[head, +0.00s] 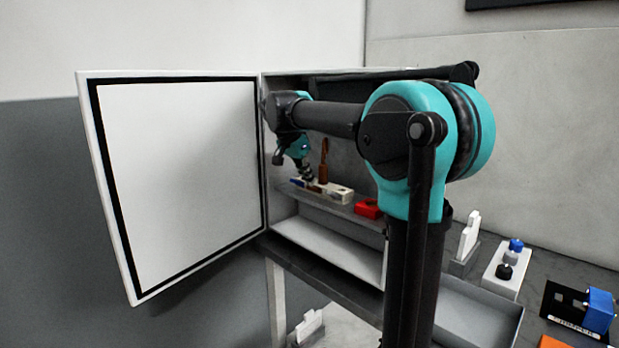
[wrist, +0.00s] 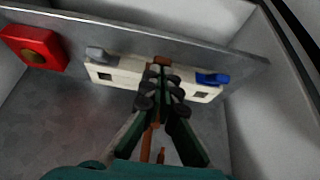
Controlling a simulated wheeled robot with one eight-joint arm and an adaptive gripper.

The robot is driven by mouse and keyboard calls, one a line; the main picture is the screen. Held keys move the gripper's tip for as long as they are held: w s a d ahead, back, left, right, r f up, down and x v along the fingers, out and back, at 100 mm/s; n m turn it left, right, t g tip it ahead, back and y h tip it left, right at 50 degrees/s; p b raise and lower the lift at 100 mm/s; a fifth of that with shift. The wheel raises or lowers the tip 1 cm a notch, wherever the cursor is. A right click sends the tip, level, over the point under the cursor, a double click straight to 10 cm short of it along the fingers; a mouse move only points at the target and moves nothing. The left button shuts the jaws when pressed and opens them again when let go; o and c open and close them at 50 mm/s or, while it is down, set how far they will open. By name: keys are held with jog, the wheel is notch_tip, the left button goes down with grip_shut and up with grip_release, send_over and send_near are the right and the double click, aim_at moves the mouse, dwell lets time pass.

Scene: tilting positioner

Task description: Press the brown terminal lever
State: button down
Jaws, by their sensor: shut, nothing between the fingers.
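The white terminal block (wrist: 125,74) sits on a grey rail in the open cabinet; it also shows in the head view (head: 341,194). It has a grey lever (wrist: 100,54), a brown lever (wrist: 163,61) in the middle and a blue lever (wrist: 212,79). My gripper (wrist: 161,76) is shut and empty, its fingertips over the middle of the block at the brown lever, hiding part of it. I cannot tell whether they touch. In the head view my gripper (head: 309,175) is just above the block. A brown wire (head: 323,163) stands up by the block and is partly hidden behind the fingers in the wrist view (wrist: 146,141).
A red block (wrist: 34,47) with a brass-coloured round centre sits on the same rail. The cabinet door (head: 180,180) is swung open at the left. Cabinet walls close in around my gripper. A white-and-blue button box (head: 508,268) and a blue part (head: 599,309) stand on the bench at right.

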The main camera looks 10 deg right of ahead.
jog(key=t+h, duration=0.1)
jog(key=s+a+f+t+h, duration=0.1)
jog(key=shift+a+f+h, duration=0.15)
jog(key=shift+f+h, duration=0.05)
jog(key=shift+h, duration=0.2)
jog(key=t+h, duration=0.1)
jog(key=f+t+h, duration=0.1)
jog(key=f+h, duration=0.1)
jog(key=shift+s+a+t+h, duration=0.2)
jog(key=shift+a+t+h, duration=0.1)
jog(key=shift+t, duration=0.1)
jog(key=shift+w+d+r, duration=0.1)
jog(key=shift+d, duration=0.05)
jog(key=shift+w+d+r, duration=0.25)
jog(key=shift+w+d, duration=0.1)
jog(key=shift+d, duration=0.15)
